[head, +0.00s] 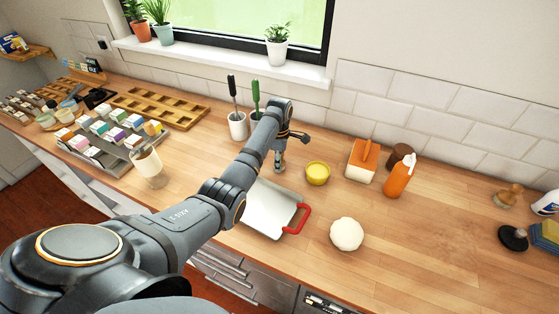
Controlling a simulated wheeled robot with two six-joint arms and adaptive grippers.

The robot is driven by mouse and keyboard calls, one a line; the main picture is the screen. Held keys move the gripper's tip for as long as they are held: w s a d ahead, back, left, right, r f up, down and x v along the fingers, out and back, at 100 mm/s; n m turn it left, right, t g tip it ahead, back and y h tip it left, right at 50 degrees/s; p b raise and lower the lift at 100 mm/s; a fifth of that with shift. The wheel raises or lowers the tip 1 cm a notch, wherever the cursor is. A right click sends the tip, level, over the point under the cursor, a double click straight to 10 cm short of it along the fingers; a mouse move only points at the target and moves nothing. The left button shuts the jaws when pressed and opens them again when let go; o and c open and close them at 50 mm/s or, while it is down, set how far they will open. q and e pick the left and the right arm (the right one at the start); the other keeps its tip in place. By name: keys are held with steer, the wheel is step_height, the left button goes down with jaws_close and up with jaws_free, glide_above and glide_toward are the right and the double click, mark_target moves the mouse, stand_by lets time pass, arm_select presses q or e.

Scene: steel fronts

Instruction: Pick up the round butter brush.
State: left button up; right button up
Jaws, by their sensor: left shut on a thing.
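My left arm reaches in from the left across the counter, and its left gripper (280,153) points down just left of the yellow bowl. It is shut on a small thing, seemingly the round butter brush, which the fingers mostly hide. I cannot make out its shape or whether it touches the counter. The yellow bowl (318,174) stands to the right of the gripper, apart from it. My right gripper is not in view.
A white board (268,212) with a red handle lies under my forearm. Behind are cups with a black-handled tool (232,88) and a green-handled tool (255,92).

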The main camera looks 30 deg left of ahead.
arm_select(q)
steer(key=shift+c, duration=1.2)
steer(key=shift+r, duration=0.25)
step_height(320, 180, up, 2)
steer(key=shift+w+r, duration=0.1)
steer(key=shift+r, duration=0.05)
steer(key=s+d+r+p, duration=0.7)
steer(key=s+r+p, duration=0.3)
steer(key=s+p, duration=0.2)
steer(key=shift+d, duration=0.35)
